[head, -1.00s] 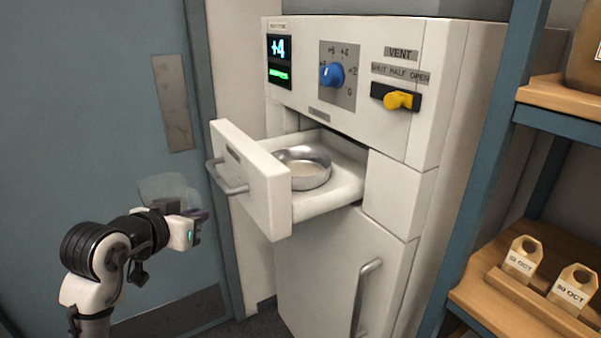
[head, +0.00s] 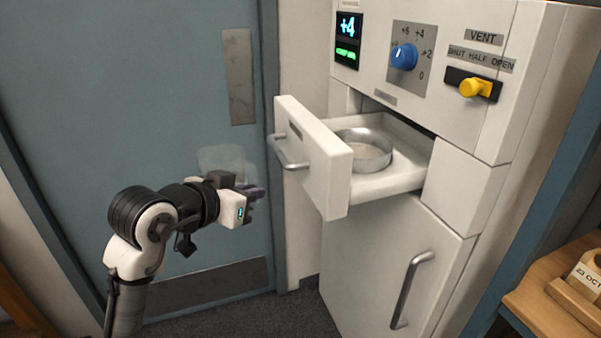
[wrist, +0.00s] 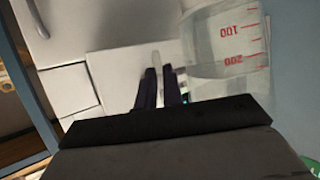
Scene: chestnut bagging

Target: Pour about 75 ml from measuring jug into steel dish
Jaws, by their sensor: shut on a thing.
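The measuring jug (wrist: 228,50) is clear, with red marks for 100 and 200, and shows at the upper right of the wrist view with liquid in it. In the head view the jug (head: 222,157) is faint, partly behind my gripper (head: 258,192). The fingers of my gripper (wrist: 160,88) are shut on a pale strip beside the jug, seemingly its handle. The steel dish (head: 364,150) is round and shallow, and sits in the open drawer (head: 400,180). It holds a little pale matter that I cannot make out. My gripper is left of the drawer front, apart from the dish.
The white cabinet has a blue knob (head: 404,56), a yellow vent lever (head: 478,88) and a lower door handle (head: 410,290). The drawer front with its bar handle (head: 290,158) stands between my gripper and the dish. A wooden shelf (head: 550,290) is at right.

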